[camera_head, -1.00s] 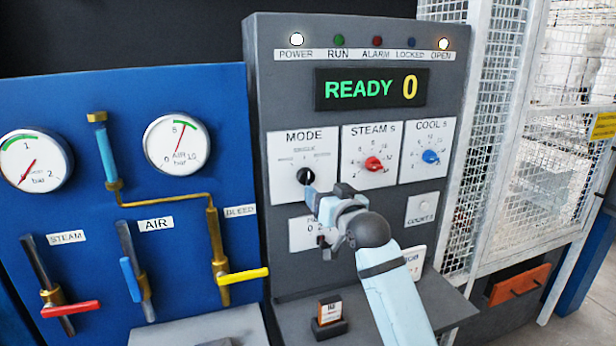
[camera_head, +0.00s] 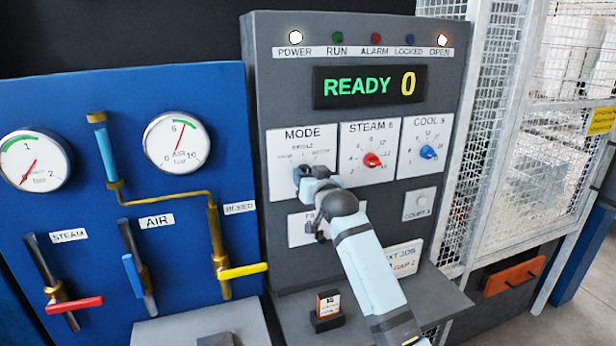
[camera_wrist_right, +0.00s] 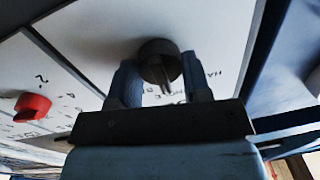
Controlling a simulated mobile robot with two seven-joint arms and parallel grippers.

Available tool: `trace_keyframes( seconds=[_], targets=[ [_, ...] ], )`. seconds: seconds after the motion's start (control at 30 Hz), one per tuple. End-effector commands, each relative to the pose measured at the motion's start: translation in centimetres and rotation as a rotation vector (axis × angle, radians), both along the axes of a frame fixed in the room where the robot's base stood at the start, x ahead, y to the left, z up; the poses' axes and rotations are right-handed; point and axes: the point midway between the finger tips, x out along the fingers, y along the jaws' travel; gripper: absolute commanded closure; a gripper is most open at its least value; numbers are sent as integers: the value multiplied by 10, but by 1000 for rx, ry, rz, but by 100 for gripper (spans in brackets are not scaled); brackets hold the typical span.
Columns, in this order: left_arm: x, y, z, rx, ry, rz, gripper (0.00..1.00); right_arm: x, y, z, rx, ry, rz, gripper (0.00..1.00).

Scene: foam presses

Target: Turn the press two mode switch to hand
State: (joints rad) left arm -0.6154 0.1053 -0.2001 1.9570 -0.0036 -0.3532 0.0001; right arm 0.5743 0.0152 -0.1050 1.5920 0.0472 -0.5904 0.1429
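The mode switch is a black knob on the white MODE plate (camera_head: 290,148) of the grey press panel. In the head view my right gripper (camera_head: 306,176) covers the knob. In the right wrist view the black knob (camera_wrist_right: 160,62) lies just beyond and between the two fingers of my right gripper (camera_wrist_right: 160,88). The fingers are apart, one on each side of the knob; I cannot tell whether they touch it. Part of the lettering beside the knob shows, but its pointing direction is unclear. My left gripper is not in view.
The red STEAM knob (camera_head: 372,160) and blue COOL knob (camera_head: 428,152) sit right of the mode plate. The display (camera_head: 370,87) reads READY 0. A blue panel (camera_head: 60,110) with gauges and valves stands at left. A small block (camera_head: 327,312) sits on the ledge below.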

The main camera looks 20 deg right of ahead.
Motion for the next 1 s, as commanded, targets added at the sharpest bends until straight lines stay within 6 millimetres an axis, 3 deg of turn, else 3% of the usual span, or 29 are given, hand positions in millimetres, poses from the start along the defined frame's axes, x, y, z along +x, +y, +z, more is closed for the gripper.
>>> trace_keyframes(
  seconds=[0.03,0.1,0.47,1.0],
  targets=[
    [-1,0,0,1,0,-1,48,0,0,0,0,0,1,69],
    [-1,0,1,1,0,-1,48,0,0,0,0,0,1,79],
    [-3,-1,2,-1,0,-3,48,0,0,0,-60,-1,1,79],
    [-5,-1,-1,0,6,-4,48,0,0,1,-478,-16,0,79]
  ],
)
